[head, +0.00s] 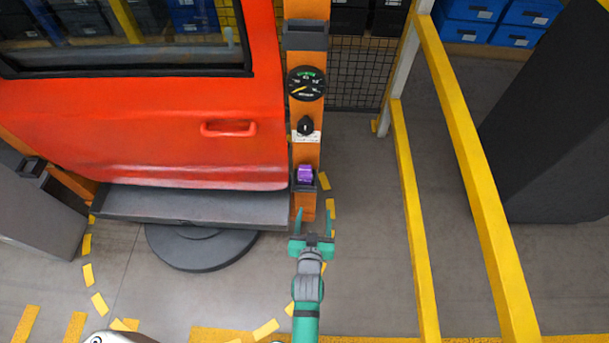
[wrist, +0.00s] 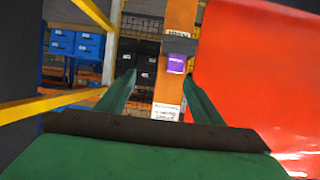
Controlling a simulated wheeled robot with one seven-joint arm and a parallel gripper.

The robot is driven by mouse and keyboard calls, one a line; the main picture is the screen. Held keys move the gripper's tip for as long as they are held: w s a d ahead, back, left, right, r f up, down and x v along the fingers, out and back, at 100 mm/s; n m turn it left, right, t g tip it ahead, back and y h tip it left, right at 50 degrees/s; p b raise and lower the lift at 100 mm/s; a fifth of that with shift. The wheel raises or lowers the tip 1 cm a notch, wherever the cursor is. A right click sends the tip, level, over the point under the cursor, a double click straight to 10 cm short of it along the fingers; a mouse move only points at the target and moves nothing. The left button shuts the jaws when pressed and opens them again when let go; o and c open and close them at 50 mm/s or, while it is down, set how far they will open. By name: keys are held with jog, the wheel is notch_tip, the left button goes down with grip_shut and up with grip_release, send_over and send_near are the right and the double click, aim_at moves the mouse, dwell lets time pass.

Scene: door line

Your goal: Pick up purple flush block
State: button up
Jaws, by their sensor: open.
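The purple flush block (head: 305,174) sits in a dark holder on the front of the orange post (head: 307,150), below a gauge and a black knob. In the wrist view the purple block (wrist: 176,63) shows between my fingers, nearer the right one, with a dark bracket edge beside it. My gripper (head: 312,222) is green, open and empty. In the head view it is just below the block and apart from it. My gripper's two fingers also show in the wrist view (wrist: 158,85), spread to either side of the post.
A red vehicle door (head: 150,125) stands close on the left of the post, above a grey platform (head: 190,207). Yellow rails (head: 465,130) run along the right. Blue bins (head: 470,10) stand at the back. Bare floor lies between post and rails.

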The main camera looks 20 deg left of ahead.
send_near(305, 173)
jog(key=w, duration=0.1)
jog(key=shift+y, duration=0.3)
jog(key=x, duration=0.5)
jog(key=shift+w+d+f, duration=0.1)
jog(key=shift+w, duration=0.05)
jog(key=shift+f+x, duration=0.15)
jog(key=shift+x, duration=1.25)
jog(key=shift+f+x, duration=0.15)
jog(key=shift+x, duration=1.25)
jog(key=c, duration=1.4)
jog(key=shift+r, duration=0.1)
